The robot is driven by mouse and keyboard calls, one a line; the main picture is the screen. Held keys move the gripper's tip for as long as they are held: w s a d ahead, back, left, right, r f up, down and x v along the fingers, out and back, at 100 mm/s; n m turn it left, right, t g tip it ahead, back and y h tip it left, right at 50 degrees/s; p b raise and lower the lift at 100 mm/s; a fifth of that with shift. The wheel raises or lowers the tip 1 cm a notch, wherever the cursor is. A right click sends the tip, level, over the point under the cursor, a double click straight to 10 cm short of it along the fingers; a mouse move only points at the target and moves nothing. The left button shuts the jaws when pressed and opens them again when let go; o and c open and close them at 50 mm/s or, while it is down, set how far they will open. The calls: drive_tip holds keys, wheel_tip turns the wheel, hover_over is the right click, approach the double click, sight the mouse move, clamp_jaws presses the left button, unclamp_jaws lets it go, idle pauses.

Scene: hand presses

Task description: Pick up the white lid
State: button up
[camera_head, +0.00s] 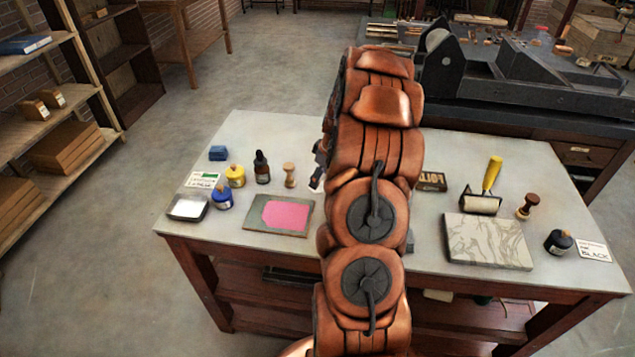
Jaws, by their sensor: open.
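My gripper (318,172) shows only in part, past the left side of my own copper-coloured arm, over the middle of the table. It is open, and I see nothing held in it. A small pale piece shows at its lower end; I cannot tell whether it is a fingertip or a separate thing. No white lid can be made out for certain. My arm hides the middle of the table.
Right are a yellow-handled roller (491,175), a patterned slab (487,241) and a black jar (558,243).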

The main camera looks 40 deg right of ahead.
drive_tip(key=shift+x, duration=1.15)
drive_tip(key=shift+c, duration=0.3)
drive_tip(key=c, duration=1.1)
drive_tip(key=shift+a, duration=0.1)
